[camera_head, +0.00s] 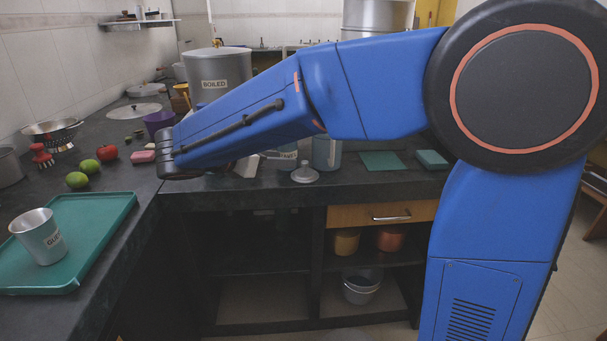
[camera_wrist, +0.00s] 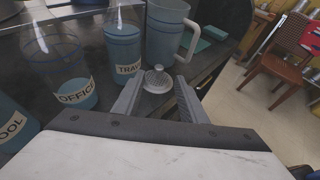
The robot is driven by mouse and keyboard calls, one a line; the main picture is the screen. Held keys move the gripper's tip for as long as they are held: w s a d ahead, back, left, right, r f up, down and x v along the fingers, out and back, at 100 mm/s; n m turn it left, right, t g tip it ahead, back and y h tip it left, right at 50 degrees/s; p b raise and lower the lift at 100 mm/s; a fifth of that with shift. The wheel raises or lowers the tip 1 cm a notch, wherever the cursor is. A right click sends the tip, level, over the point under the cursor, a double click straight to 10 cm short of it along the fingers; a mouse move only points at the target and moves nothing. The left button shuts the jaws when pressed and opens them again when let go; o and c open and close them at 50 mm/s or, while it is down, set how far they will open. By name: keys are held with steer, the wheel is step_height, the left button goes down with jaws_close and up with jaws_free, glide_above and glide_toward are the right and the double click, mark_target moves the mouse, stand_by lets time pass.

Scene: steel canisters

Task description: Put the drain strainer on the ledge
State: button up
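The drain strainer (camera_head: 305,173), a small steel disc with a knob on top, lies on the dark counter near its front edge. It also shows in the wrist view (camera_wrist: 157,80), knob up, at the far end of my gripper's fingers. My gripper (camera_wrist: 157,92) is open, with one finger to each side of the near part of the strainer. I cannot tell whether either finger touches it. In the head view my blue arm hides most of the gripper. A narrow wall shelf (camera_head: 140,21), which may be the ledge, is at the upper left and holds small items.
Clear canisters with blue contents, one labelled OFFICE (camera_wrist: 75,94), stand left of the strainer. A green tray (camera_head: 100,245) with a steel cup (camera_head: 40,237) is at the left. Green cloths (camera_head: 382,161) lie right.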

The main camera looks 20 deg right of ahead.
mark_target(303, 163)
steer(key=x, duration=0.5)
steer(key=shift+w+d+f, duration=0.15)
steer(key=shift+d, duration=0.15)
steer(key=shift+f+x, duration=0.2)
steer(key=shift+x, duration=1.15)
steer(key=shift+f+x, duration=0.15)
steer(key=shift+x, duration=1.2)
steer(key=shift+a, duration=0.2)
jaws_close()
